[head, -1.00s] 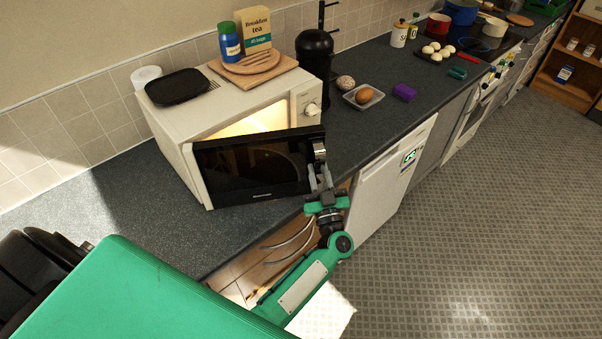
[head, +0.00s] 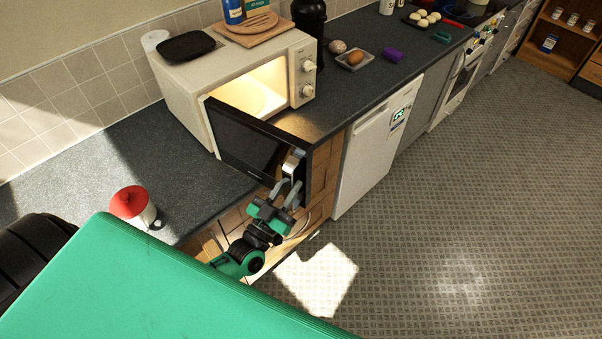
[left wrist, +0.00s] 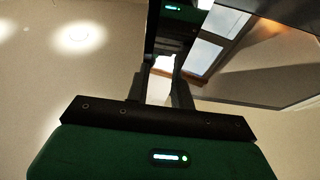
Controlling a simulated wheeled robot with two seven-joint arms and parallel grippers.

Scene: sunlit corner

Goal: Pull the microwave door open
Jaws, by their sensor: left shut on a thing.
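A white microwave (head: 185,92) stands on the dark worktop with its lit inside showing. Its black door (head: 243,140) is swung well open, hinged at the left and reaching out over the worktop's front edge. My left gripper (head: 291,184) is shut on the silver door handle (head: 293,163) near the door's free edge. In the left wrist view my left gripper's fingers (left wrist: 164,78) close on a dark upright part beside the glossy door (left wrist: 245,55). My right gripper is not in view.
A black tray (head: 186,46) and a wooden board (head: 253,32) lie on the microwave. The floor at the right is clear.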

